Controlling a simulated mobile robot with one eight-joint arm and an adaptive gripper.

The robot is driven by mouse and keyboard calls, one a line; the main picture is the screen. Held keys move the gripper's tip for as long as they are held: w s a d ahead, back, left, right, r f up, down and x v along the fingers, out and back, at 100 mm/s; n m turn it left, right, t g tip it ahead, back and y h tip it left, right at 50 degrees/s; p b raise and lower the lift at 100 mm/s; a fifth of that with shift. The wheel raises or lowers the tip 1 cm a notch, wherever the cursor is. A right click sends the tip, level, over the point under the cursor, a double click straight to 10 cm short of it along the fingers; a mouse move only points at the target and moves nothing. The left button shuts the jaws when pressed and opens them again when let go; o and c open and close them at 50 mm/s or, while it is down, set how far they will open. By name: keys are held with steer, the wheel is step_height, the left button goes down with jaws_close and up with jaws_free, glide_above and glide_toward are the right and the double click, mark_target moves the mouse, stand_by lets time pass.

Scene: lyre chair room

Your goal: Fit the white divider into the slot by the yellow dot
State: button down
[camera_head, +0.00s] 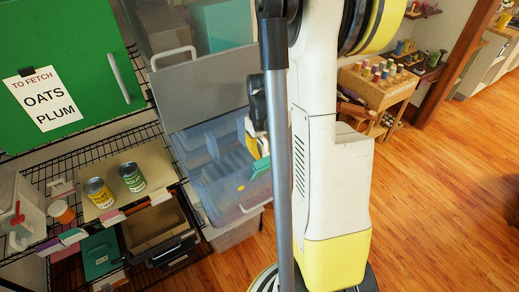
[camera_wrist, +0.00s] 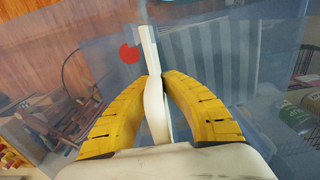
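The white divider (camera_wrist: 148,48) stands nearly edge-on between the yellow fingers of my gripper (camera_wrist: 153,80) in the wrist view. The fingers are closed around it, and its far end reaches past the fingertips. In the head view my gripper (camera_head: 255,148) is over the clear bin (camera_head: 222,160), partly hidden by my own arm. The yellow dot (camera_head: 241,188) shows on the bin's front in the head view. A red dot (camera_wrist: 129,53) shows just left of the divider in the wrist view. I cannot make out the slot by the yellow dot.
A grey panel (camera_head: 207,88) is above the bin. A wire shelf at left holds two cans (camera_head: 98,192) and a dark open crate (camera_head: 155,225). A green door (camera_head: 60,70) carries a note. A teal piece (camera_head: 261,166) is beside my gripper. The wooden floor (camera_head: 440,190) at right is clear.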

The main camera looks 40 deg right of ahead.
steer(key=shift+r+p, duration=0.3)
steer(key=shift+r, duration=0.35)
stand_by(0.9)
steer(key=shift+r+p, duration=3.7)
steer(key=shift+r, duration=1.85)
steer(key=shift+r+p, duration=0.9)
steer(key=shift+r, duration=0.65)
